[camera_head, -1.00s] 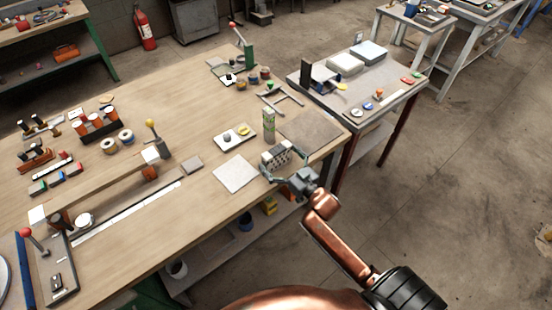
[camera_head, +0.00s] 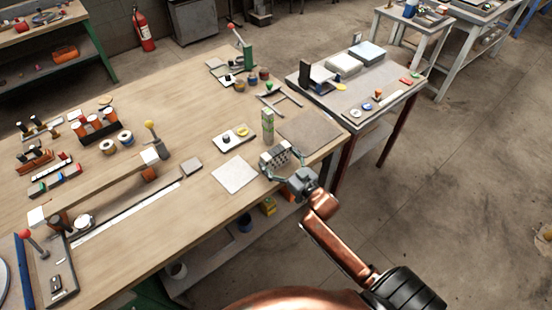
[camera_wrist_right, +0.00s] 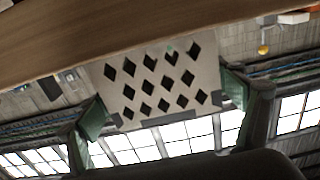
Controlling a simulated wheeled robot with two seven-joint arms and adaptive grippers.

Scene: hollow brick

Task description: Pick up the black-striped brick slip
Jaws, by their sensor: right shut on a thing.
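My right gripper (camera_head: 279,161) is shut on a pale hollow brick (camera_head: 274,155) at the near right edge of the workbench. In the right wrist view the brick (camera_wrist_right: 160,78) shows a face with several diamond-shaped dark holes. One green-padded finger stands at its left side and one at its right side. I cannot make out a black-striped slip for certain; any stripes on the brick are too small to tell. I cannot tell whether the brick touches the bench top. My left gripper is not in view.
A green-marked upright block (camera_head: 268,124) stands close behind the held brick. A white square tile (camera_head: 235,174) lies to its left and a grey-brown mat (camera_head: 310,132) to its right. A white tray (camera_head: 233,138) with small items lies farther back. A long wooden bar (camera_head: 105,190) lies left.

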